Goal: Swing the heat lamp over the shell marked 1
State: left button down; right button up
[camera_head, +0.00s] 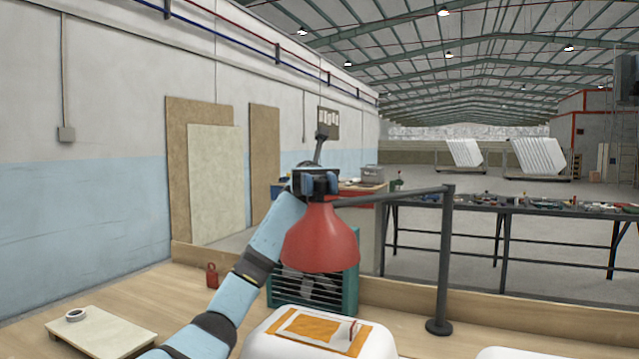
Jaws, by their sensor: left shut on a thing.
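The heat lamp has a red bell-shaped shade (320,243) hanging from a dark swing arm (400,196) on an upright post (445,265). My left gripper (316,184) is at the top of the shade and is shut on the lamp there. The shade hangs above a white shell (262,348) with an orange patch (300,326) on top; a small red and white piece stands on the patch. A second white shell (508,353) shows partly at the bottom right edge. No number is readable on either shell. My right gripper is not in view.
A teal slatted box (312,293) stands behind the near shell. The post stands between the two shells.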

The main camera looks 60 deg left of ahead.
pick_arm(q)
jog(key=shift+a, duration=0.15)
dwell(0.3)
jog(key=c, duration=0.8)
grip_release()
jog(key=shift+o, duration=0.2)
